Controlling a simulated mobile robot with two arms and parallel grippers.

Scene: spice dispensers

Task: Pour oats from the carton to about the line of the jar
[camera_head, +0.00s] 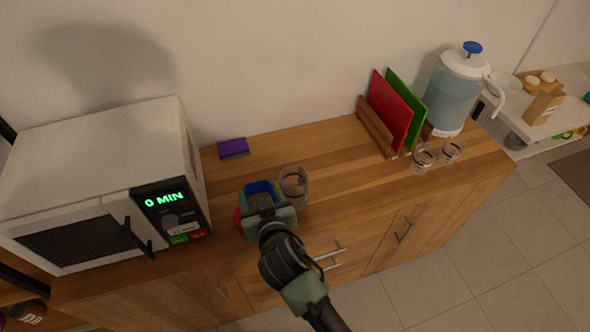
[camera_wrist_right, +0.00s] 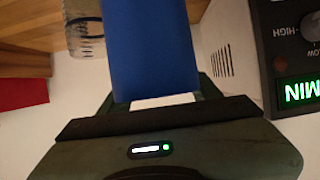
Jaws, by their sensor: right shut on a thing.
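My right gripper (camera_head: 266,205) is shut on a blue carton (camera_head: 258,187) above the wooden counter, in front of the microwave's right side. The carton fills the middle of the wrist view (camera_wrist_right: 152,45), between the fingers. A clear glass jar (camera_head: 294,187) stands on the counter just right of the carton. The jar also shows at the upper left of the wrist view (camera_wrist_right: 85,25), with a dark line around it. The carton's opening and any falling oats cannot be made out. The level inside the jar is unclear. My left gripper is not in view.
A white microwave (camera_head: 95,170) stands close on the left. A purple sponge (camera_head: 233,148) lies by the wall. A rack with red (camera_head: 389,112) and green boards, a water dispenser (camera_head: 458,90) and two glasses (camera_head: 422,158) stand at right. The middle counter is clear.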

